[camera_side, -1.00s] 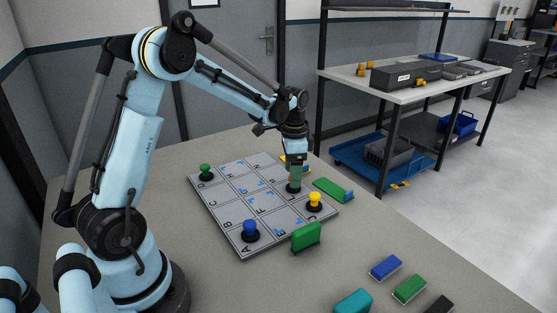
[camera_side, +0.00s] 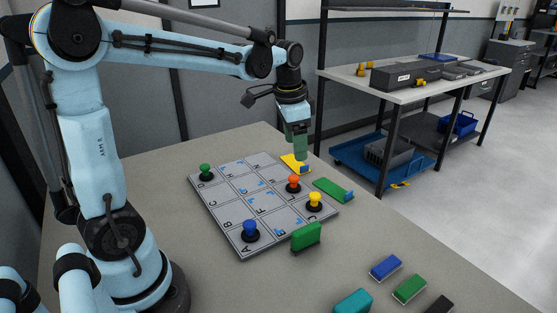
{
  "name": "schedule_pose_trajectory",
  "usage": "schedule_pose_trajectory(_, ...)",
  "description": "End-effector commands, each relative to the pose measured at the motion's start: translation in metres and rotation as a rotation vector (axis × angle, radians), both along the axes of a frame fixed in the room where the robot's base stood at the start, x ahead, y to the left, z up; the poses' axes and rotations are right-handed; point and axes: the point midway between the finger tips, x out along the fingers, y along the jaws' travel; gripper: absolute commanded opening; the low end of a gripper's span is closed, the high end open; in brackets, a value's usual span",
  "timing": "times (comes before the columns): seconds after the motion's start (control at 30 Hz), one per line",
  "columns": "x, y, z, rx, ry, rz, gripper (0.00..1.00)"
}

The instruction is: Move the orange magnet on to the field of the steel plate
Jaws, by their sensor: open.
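The steel plate (camera_side: 225,198) lies on the table, marked into lettered fields. The orange magnet (camera_side: 294,183) stands upright on the plate near its right edge. My gripper (camera_side: 300,157) is open and empty, raised above and just behind the orange magnet, near a yellow piece (camera_side: 292,164). A blue magnet (camera_side: 250,230) stands at the front corner by field A, a yellow magnet (camera_side: 315,201) at the right corner, and a green magnet (camera_side: 205,172) at the left corner by field D. The letter under the orange magnet is hidden.
A green squeegee-like block (camera_side: 306,237) stands at the plate's front right edge. A flat green piece (camera_side: 333,190) lies to the right of the plate. Blue (camera_side: 386,267), green (camera_side: 409,289), teal (camera_side: 352,302) and black blocks lie at the front right. The middle of the plate is clear.

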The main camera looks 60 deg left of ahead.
Motion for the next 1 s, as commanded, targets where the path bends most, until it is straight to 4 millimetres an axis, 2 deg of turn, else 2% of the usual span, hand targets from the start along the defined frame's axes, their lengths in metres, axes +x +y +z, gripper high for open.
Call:
schedule_pose_trajectory(0.03, -0.010, -0.011, 0.003, 0.001, -0.036, 0.019, 0.69)
schedule_pose_trajectory(0.23, -0.043, -0.044, 0.005, -0.024, -0.189, 0.121, 0.69)
schedule_pose_trajectory(0.5, -0.084, -0.078, -0.011, -0.106, -0.376, 0.241, 0.69)
schedule_pose_trajectory(0.7, -0.097, -0.089, -0.021, -0.155, -0.448, 0.289, 0.69)
schedule_pose_trajectory(1.0, -0.099, -0.091, -0.023, -0.165, -0.461, 0.298, 0.69)
